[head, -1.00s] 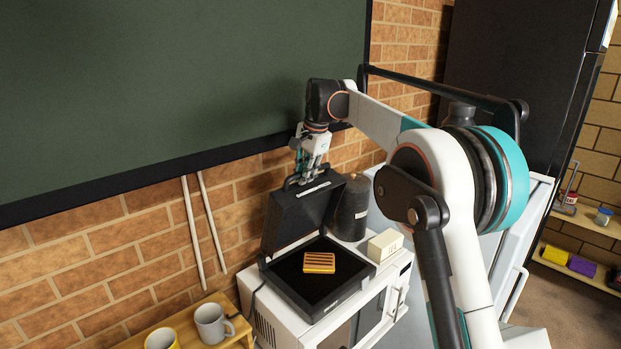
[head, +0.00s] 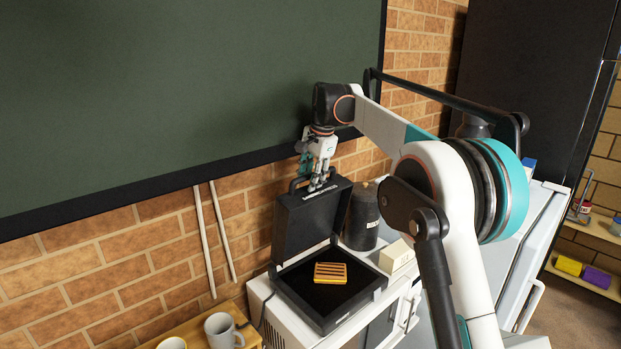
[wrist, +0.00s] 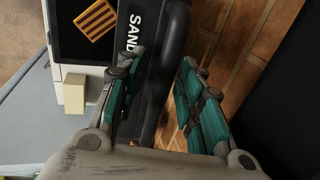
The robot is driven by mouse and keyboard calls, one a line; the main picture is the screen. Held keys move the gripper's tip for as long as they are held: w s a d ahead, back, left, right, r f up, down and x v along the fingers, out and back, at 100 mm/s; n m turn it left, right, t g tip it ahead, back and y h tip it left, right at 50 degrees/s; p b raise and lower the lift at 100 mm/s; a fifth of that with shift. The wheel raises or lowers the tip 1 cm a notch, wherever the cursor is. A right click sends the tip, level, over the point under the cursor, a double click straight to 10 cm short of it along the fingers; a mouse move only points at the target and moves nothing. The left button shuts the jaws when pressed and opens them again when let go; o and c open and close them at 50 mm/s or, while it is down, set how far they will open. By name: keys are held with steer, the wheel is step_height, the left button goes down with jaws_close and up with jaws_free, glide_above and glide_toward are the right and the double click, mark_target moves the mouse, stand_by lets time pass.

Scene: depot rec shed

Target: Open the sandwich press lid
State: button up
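The black sandwich press (head: 320,312) sits on a white appliance, with a toasted sandwich (head: 330,272) on its lower plate. Its lid (head: 308,222) stands raised, close to upright, at the rear of the base. The lid's handle (head: 298,183) is at its top edge. My gripper (head: 320,184) points down at the top of the lid. In the wrist view my gripper (wrist: 160,60) has its teal fingers spread apart, with the lid's edge and dark handle bar between or just below them. I cannot tell whether a finger touches it.
A dark canister (head: 362,222) stands right behind the press, and a cream block (head: 397,255) is beside it. A grey mug (head: 221,331) is on the wooden table at left. The brick wall and the green board (head: 180,90) are close behind the lid.

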steer(key=shift+w, duration=0.1)
steer(key=v, duration=1.2)
steer(key=s+d+f+n+t+b, duration=0.1)
steer(key=s+d+f+n+b, duration=0.25)
steer(key=s+f+b, duration=0.8)
steer(key=s+d+f+n+t+b, duration=0.2)
steer(key=s+d+f+n+b, duration=0.15)
steer(key=s+f+b, duration=0.85)
steer(key=s+d+f+n+b, duration=0.1)
steer(key=s+f+b, duration=0.3)
steer(key=s+f, duration=0.3)
steer(key=s+d+f+n+t+h+b, duration=0.1)
steer(key=s+f+b, duration=0.4)
steer(key=f, duration=0.9)
steer(key=s+d+f+n+b, duration=0.1)
steer(key=s+f+b, duration=0.3)
steer(key=s+f, duration=0.6)
steer(key=shift+d+f+n+t+h, duration=0.3)
steer(key=shift+d+f+n+h, duration=0.1)
steer(key=shift+f, duration=0.25)
